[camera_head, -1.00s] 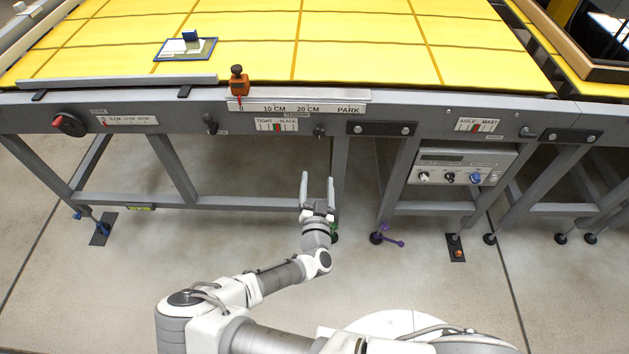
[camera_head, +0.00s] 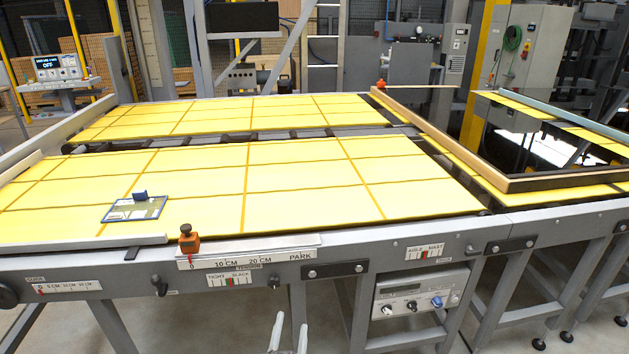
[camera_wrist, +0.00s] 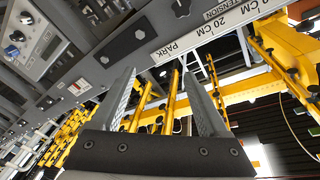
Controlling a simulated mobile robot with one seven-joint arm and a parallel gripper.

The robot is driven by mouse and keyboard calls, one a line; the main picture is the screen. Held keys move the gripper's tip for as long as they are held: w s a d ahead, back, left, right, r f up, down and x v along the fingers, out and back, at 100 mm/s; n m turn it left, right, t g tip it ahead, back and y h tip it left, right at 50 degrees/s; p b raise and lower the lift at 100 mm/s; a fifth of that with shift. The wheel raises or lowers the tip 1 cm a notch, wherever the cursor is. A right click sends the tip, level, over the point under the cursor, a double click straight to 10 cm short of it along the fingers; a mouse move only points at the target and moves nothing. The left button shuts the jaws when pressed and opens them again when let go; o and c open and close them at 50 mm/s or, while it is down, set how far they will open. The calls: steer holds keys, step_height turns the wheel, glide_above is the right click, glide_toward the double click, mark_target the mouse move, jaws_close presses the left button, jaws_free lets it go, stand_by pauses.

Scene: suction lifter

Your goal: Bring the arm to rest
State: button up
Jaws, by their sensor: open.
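My gripper (camera_head: 289,335) shows only as two finger ends at the bottom edge of the head view, in front of the grey table frame. The rest of my arm is below that picture. In the wrist view my gripper (camera_wrist: 160,76) has its two fingers spread apart with nothing between them. The table's front rail with the "20 CM" and "PARK" scale (camera_wrist: 195,36) lies beyond the fingertips there. I see no contact between the fingers and the rail.
The table's scale strip (camera_head: 250,252) carries an orange stop block (camera_head: 189,241) near 0. A control box (camera_head: 420,296) hangs under the table, right of my gripper. A blue-framed plate (camera_head: 135,209) lies on the yellow panels. A wooden frame (camera_head: 560,179) stands at the right.

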steer(key=s+d+r+n+g+h, duration=0.45)
steer(key=d+r+n+g, duration=0.45)
steer(key=n, duration=0.9)
steer(key=s+d+r+n+g+h, duration=0.5)
steer(key=d+r+n, duration=0.3)
steer(key=d+n, duration=0.65)
steer(key=s+a+r+m+y, duration=0.1)
steer(key=s+r+m+y, duration=0.4)
steer(key=m, duration=0.7)
steer(key=s+a+r+m+t+y, duration=0.1)
steer(key=s+r+m+y, duration=0.4)
steer(key=s+r+m, duration=0.5)
step_height(320, 180, up, 3)
steer(key=shift+a+r+m+y, duration=0.2)
steer(key=shift+a+m+y, duration=0.25)
steer(key=shift+m, duration=0.6)
